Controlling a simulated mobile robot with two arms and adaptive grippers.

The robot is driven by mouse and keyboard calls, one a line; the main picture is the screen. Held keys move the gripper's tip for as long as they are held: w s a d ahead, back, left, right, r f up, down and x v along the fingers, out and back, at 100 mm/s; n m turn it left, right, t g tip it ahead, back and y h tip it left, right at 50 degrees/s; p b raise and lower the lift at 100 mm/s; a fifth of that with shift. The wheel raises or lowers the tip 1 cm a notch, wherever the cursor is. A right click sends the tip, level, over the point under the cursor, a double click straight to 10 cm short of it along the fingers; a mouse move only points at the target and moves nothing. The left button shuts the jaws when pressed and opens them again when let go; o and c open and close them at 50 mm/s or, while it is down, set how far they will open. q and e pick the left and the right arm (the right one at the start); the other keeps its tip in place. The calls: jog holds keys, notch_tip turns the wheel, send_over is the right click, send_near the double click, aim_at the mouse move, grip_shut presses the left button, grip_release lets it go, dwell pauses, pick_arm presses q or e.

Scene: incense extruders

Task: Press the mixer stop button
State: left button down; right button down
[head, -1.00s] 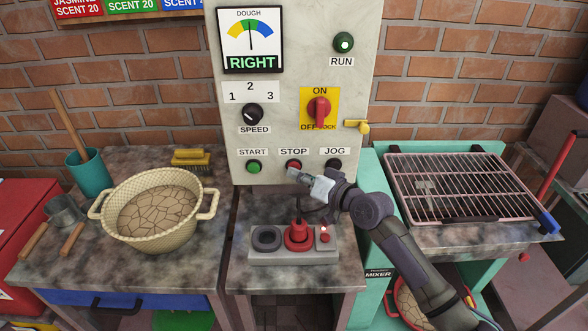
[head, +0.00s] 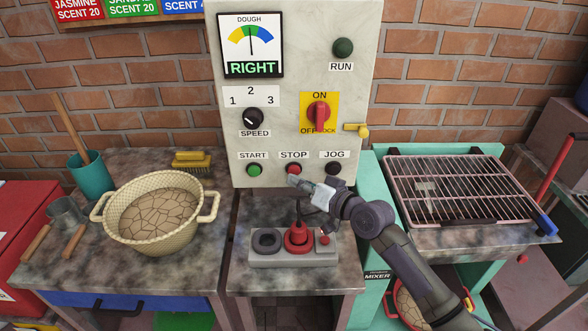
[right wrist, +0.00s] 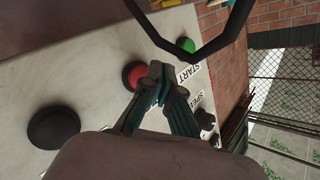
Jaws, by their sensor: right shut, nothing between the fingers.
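The red STOP button (head: 294,169) is on the lower part of the pale control panel (head: 290,90), between the green START button (head: 254,169) and the black JOG button (head: 333,169). My right gripper (head: 294,180) is shut and empty, with its tip just below the STOP button in the head view. In the right wrist view the red button (right wrist: 134,74) shows just beyond the fingertips (right wrist: 156,68); I cannot tell whether they touch it. The RUN lamp (head: 343,48) is dark green and unlit. My left gripper is not in view.
A grey box with a red plug-like part (head: 299,238) stands on the counter below the panel. A cream basket of cracked dough (head: 152,238) is at left. A wire rack (head: 460,187) is at right. The yellow-backed red switch (head: 319,113) points to ON.

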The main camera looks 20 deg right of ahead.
jog(key=s+p, duration=0.1)
jog(key=s, duration=0.1)
jog(key=s+a+p, duration=0.1)
jog(key=s+p, duration=0.1)
jog(key=s, duration=0.1)
jog(key=shift+a, duration=0.2)
dwell(0.3)
jog(key=shift+f, duration=0.1)
dwell(0.6)
